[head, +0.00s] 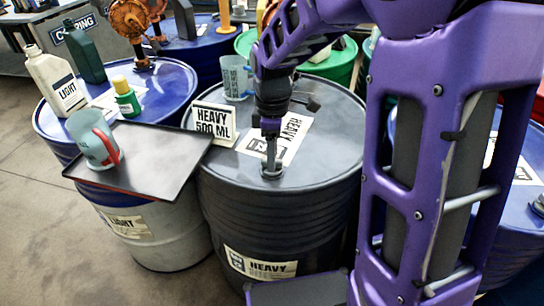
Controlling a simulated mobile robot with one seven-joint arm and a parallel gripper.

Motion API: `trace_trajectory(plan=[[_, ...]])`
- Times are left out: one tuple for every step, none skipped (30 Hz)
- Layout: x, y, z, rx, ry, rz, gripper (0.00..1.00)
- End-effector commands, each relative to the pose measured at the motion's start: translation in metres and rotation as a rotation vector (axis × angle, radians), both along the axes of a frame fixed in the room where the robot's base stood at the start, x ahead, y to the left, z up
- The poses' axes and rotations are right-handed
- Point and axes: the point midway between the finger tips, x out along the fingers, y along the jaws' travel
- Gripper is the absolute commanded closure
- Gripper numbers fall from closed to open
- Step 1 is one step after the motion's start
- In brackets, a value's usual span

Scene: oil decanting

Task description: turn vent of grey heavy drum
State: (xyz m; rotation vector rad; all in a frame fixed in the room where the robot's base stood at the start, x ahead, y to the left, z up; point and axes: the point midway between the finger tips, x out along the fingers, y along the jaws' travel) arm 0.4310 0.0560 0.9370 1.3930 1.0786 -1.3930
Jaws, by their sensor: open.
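The grey heavy drum (335,155) stands upright in the middle, with a HEAVY label on its dark side and another on its top. Its vent (271,172) is a small dark round fitting near the front of the lid. My gripper (271,148) points down from my purple arm and is open. Its narrow tip end is directly above the vent, at or very near it. I cannot tell whether the fingers touch the vent, and the gripper hides part of the lid label.
A sign reading HEAVY 500 ML (214,121) stands left of the vent. A dark tray (140,165) holds a cup with a red handle (95,140). A blue-topped LIGHT drum (172,88) with bottles is at left. My arm hides much of the right side.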

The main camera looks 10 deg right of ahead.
Motion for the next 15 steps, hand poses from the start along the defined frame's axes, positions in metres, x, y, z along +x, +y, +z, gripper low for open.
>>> trace_trajectory(plan=[[-0.0003, 0.0000, -0.0044, 0.000, 0.002, 0.000, 0.50], [-0.0002, 0.0000, -0.0057, 0.000, 0.001, 0.000, 0.50], [-0.0001, 0.0000, -0.0069, 0.000, 0.001, 0.000, 0.50], [-0.0001, 0.0000, -0.0074, 0.000, 0.000, 0.000, 0.50], [0.0000, 0.0000, -0.0078, 0.000, 0.000, 0.000, 0.50], [0.0000, 0.0000, -0.0079, 0.000, 0.000, 0.000, 0.50], [0.0000, 0.0000, -0.0079, 0.000, 0.000, 0.000, 0.50], [0.0000, 0.0000, -0.0078, 0.000, 0.000, 0.000, 0.50], [0.0000, 0.0000, -0.0077, 0.000, 0.000, 0.000, 0.50], [0.0000, 0.0000, -0.0077, 0.000, 0.000, 0.000, 0.50], [0.0000, 0.0000, -0.0076, 0.000, 0.000, 0.000, 0.50], [0.0000, 0.0000, -0.0076, 0.000, 0.000, 0.000, 0.54], [0.0000, 0.0000, -0.0076, 0.000, 0.000, 0.000, 0.59], [-0.0001, 0.0000, -0.0075, 0.000, 0.000, 0.000, 0.64], [-0.0001, 0.0000, -0.0075, 0.000, 0.000, 0.000, 0.72]])
